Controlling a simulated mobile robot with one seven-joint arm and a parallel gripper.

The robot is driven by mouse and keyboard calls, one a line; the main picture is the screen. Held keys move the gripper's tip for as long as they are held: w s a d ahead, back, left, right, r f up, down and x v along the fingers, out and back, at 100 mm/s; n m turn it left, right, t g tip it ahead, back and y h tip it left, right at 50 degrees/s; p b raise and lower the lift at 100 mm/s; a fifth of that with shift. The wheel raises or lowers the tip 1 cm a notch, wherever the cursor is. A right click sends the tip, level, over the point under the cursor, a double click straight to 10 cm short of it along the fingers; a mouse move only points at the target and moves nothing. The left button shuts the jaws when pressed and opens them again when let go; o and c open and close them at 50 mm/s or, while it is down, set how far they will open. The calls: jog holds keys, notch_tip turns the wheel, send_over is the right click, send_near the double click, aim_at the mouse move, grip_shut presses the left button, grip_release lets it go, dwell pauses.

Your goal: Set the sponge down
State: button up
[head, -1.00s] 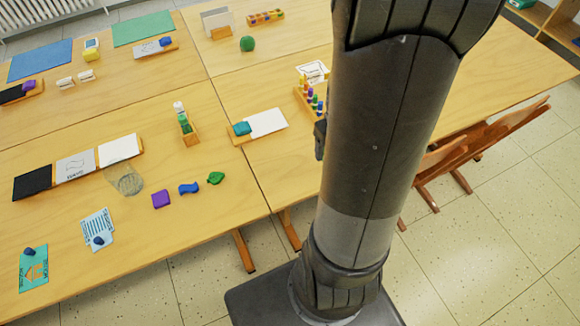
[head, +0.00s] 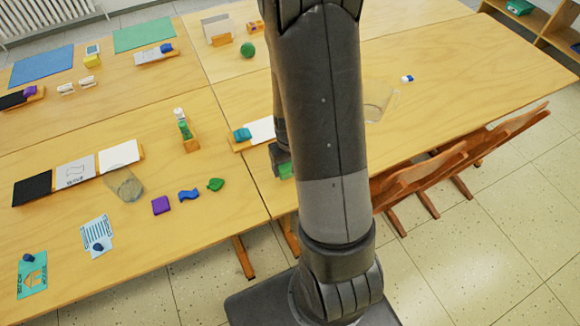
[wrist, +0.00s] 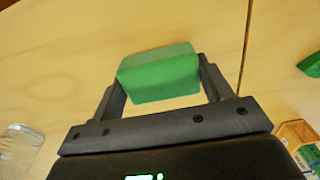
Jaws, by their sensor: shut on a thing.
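The sponge is a green block (wrist: 158,72), seen in the wrist view between the two fingertips of my gripper (wrist: 160,78). The fingers press on its two short sides. A small part of the sponge (head: 286,171) shows in the head view below my gripper (head: 281,158), by the front edge of the table (head: 225,200), near the seam between table tops. My arm hides much of this area. I cannot tell whether the sponge touches the table top.
Purple (head: 161,205), blue (head: 189,195) and green (head: 215,184) pieces lie to the left, near a glass (head: 125,185). A clear pitcher (head: 378,100) stands right of my arm. Chairs (head: 420,178) stand at the right.

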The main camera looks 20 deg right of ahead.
jog(key=shift+f, duration=0.8)
jog(key=o, duration=0.9)
jog(key=shift+f, duration=0.15)
jog(key=shift+o, duration=0.2)
notch_tip(320, 180, up, 13)
notch_tip(320, 180, up, 13)
jog(key=t, duration=0.3)
send_over(289, 165)
jog(key=s+a, duration=0.4)
jog(key=s+a+r+t, duration=0.2)
jog(key=s+a+r, duration=0.1)
jog(key=s+r, duration=0.5)
jog(key=shift+a+r+t, duration=0.3)
jog(key=shift+r, duration=0.1)
